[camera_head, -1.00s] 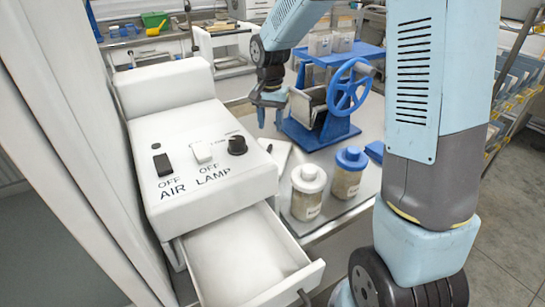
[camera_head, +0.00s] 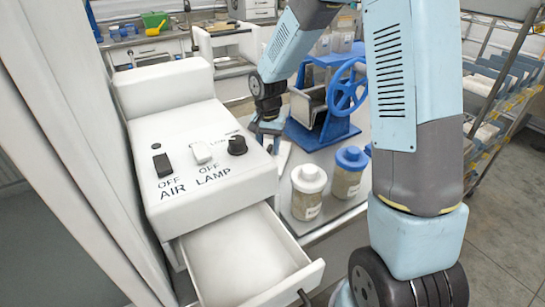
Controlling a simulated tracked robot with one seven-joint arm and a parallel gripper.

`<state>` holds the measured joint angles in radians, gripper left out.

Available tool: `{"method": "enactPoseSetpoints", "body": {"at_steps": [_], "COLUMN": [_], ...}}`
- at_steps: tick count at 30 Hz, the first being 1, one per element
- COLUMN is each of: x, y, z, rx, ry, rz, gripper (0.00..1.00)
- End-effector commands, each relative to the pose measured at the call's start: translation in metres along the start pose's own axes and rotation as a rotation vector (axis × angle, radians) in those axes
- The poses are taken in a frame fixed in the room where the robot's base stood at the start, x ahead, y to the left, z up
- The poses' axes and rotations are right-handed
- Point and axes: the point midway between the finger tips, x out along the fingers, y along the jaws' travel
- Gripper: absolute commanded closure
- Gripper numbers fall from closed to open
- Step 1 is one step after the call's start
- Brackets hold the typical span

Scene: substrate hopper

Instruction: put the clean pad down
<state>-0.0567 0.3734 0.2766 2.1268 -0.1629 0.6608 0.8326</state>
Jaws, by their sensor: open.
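My gripper (camera_head: 267,138) is open, at the end of my arm, just behind the white control box and left of the blue-framed hopper. Its fingertips are low and partly hidden behind the box. A flat white piece (camera_head: 284,158), which may be the clean pad, lies on the grey bench just below and right of the gripper. Most of it is hidden by the box and the gripper, and I cannot tell whether the fingers touch it. The hopper (camera_head: 318,110) has a blue handwheel (camera_head: 348,88) on its right side.
A white-lidded jar (camera_head: 307,192) and a blue-lidded jar (camera_head: 348,172) stand on the bench in front of the hopper. The white control box (camera_head: 195,150) has AIR and LAMP switches marked OFF. Its open drawer (camera_head: 245,262) is empty. A rack (camera_head: 495,100) stands at right.

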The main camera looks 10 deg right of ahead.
Motion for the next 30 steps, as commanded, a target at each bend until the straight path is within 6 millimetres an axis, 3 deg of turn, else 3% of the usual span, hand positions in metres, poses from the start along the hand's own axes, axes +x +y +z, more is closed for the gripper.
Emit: {"method": "enactPoseSetpoints", "body": {"at_steps": [3, 17, 30], "x": [-0.0003, -0.0006, -0.0026], "y": [0.0000, 0.0001, 0.0001], "z": [0.0000, -0.0002, -0.0005], "rx": [0.000, 0.000, 0.001], "ry": [0.000, 0.000, 0.001], "rz": [0.000, 0.000, 0.000], "gripper": [0.57, 1.00, 1.00]}}
